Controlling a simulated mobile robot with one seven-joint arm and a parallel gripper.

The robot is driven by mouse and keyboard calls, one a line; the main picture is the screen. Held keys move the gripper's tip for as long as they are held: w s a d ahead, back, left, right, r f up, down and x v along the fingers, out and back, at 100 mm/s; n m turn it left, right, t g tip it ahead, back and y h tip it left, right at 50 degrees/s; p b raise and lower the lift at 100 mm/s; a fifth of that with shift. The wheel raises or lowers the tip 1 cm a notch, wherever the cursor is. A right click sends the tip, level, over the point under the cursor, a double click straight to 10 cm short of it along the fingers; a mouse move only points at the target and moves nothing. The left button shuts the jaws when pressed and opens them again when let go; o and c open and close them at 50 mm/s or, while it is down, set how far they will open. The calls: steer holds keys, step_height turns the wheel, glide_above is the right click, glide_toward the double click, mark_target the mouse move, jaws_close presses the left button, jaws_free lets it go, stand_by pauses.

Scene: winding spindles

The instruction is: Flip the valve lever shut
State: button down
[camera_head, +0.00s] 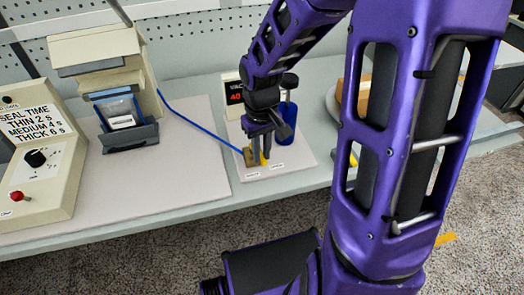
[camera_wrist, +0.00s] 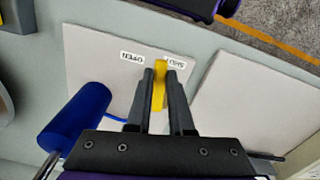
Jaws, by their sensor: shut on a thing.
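The yellow valve lever (camera_wrist: 159,88) stands between my gripper's two dark fingers in the wrist view. Its end lies between the OPEN label (camera_wrist: 132,58) and the other label (camera_wrist: 176,61), which appears to read SHUT. My gripper (camera_head: 260,152) points down over the valve in the head view and is shut on the lever. Only a small part of the lever shows there. The brass-coloured valve body (camera_head: 249,157) sits beside the fingers, with a blue hose (camera_head: 200,122) running to it from the left. The gripper hides most of the valve in the wrist view.
A blue cylinder (camera_wrist: 75,120) stands close beside my gripper. A small red-digit display (camera_head: 235,93) is behind it. A beige sealing machine (camera_head: 97,55) and a control box with a dial (camera_head: 38,160) stand at the left. The pale board (camera_head: 190,165) between is mostly clear.

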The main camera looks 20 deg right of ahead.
steer(key=shift+a+f+m+b, duration=0.1)
steer(key=shift+a+m+b, duration=0.35)
steer(key=shift+m, duration=0.85)
steer(key=c, duration=0.8)
jaws_free()
steer(key=shift+a, duration=0.1)
steer(key=shift+r, duration=0.2)
step_height(320, 180, up, 17)
steer(key=p, duration=0.2)
steer(key=shift+r, duration=0.15)
